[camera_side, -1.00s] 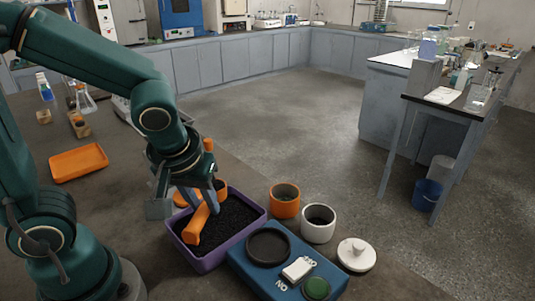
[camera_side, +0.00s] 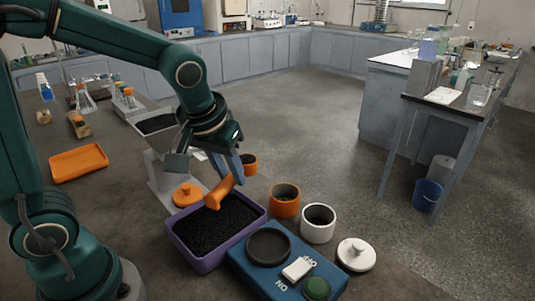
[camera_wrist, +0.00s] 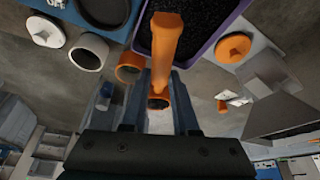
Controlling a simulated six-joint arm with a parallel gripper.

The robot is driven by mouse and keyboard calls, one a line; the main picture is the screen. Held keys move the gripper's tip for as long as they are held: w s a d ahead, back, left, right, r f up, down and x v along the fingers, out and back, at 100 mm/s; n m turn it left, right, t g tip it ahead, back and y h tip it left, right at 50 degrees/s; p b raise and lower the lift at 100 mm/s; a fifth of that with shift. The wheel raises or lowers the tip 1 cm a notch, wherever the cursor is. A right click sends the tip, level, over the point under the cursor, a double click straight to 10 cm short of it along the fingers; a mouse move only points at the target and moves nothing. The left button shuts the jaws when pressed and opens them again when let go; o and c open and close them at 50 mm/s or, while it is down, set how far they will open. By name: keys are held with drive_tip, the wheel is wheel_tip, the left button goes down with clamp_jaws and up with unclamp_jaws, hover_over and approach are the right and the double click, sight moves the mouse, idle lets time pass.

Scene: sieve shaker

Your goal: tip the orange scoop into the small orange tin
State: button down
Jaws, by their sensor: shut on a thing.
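The orange scoop (camera_side: 222,190) is clasped in my gripper (camera_side: 232,172), above the far side of the purple tray (camera_side: 180,240) of black grains. Its thick handle points toward the side camera, and its cup end shows beyond the fingers, dark inside. I cannot tell how full it is. In the wrist view the scoop (camera_wrist: 165,45) runs between the fingers (camera_wrist: 160,115). The small orange tin (camera_side: 284,206) stands upright and uncovered, right of the tray and apart from the scoop. It also shows in the wrist view (camera_wrist: 130,66).
A white pot (camera_side: 318,226) stands right of the tin, with a white lid (camera_side: 356,255) on the table nearby. A blue device (camera_side: 262,283) with a black ring sits in front. An orange lid (camera_side: 187,196) lies behind the tray. An orange dish (camera_side: 78,162) is at left.

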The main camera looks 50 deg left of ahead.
drive_tip(key=w+f+m+y, duration=0.3)
drive_tip(key=w+m+y, duration=0.1)
drive_tip(key=w+y, duration=0.1)
drive_tip(key=shift+w+d+m+y, duration=0.15)
drive_tip(key=shift+w+m+y, duration=0.15)
drive_tip(key=shift+w, duration=0.45)
idle(0.4)
drive_tip(key=shift+d, duration=0.1)
idle(0.4)
drive_tip(key=shift+y, duration=0.7)
idle(0.4)
drive_tip(key=shift+d+r+m+y, duration=0.15)
drive_tip(key=shift+m+y, duration=0.15)
drive_tip(key=shift+y, duration=0.3)
idle(0.5)
